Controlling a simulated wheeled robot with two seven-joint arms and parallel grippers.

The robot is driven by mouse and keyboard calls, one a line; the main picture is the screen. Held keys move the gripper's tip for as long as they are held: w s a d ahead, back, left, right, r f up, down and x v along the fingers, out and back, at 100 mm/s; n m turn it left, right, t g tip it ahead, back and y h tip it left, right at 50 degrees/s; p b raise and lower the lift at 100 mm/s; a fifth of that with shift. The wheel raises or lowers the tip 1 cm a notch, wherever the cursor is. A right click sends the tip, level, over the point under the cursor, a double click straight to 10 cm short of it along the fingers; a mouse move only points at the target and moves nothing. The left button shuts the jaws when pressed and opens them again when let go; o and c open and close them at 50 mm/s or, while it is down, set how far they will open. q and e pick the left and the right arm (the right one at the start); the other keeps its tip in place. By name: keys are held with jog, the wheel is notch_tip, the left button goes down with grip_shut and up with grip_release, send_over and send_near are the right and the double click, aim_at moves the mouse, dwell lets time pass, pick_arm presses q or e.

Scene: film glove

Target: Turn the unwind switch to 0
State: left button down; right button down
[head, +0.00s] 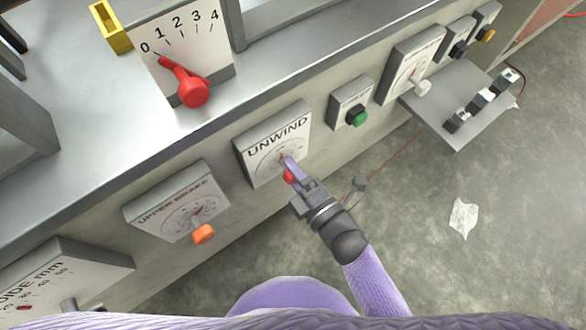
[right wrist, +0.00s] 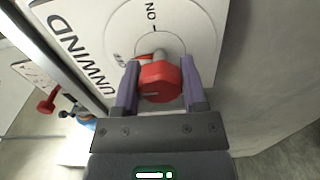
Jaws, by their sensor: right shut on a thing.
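The UNWIND switch is a white panel (head: 272,143) with a round dial on the front of the grey machine. Its red knob (head: 288,177) is partly covered by my gripper in the head view. In the right wrist view the red knob (right wrist: 158,82) sits between the two purple fingers of my right gripper (right wrist: 158,84), one finger on each side. The dial (right wrist: 135,35) has ON lettering at the top and smaller lettering at the left. My left gripper is out of view.
The UPPER BRAKE panel (head: 180,210) with an orange knob is left of UNWIND. A green button (head: 357,115) is to the right. A red lever (head: 190,90) stands on the 0–4 plate above. A small grey shelf (head: 462,105) juts out at the right. The floor (head: 430,260) is mostly open.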

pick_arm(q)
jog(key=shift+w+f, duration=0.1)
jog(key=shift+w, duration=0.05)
pick_arm(e)
jog(key=shift+f, duration=0.1)
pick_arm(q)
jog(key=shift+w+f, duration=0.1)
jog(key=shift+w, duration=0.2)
pick_arm(e)
jog(key=shift+n, duration=0.3)
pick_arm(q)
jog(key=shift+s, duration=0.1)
pick_arm(e)
jog(key=shift+c, duration=1.1)
grip_release()
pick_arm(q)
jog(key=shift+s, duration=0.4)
pick_arm(e)
jog(key=shift+o, duration=0.4)
pick_arm(q)
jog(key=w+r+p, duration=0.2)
jog(key=p, duration=0.1)
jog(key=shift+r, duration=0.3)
pick_arm(e)
jog(key=v, duration=1)
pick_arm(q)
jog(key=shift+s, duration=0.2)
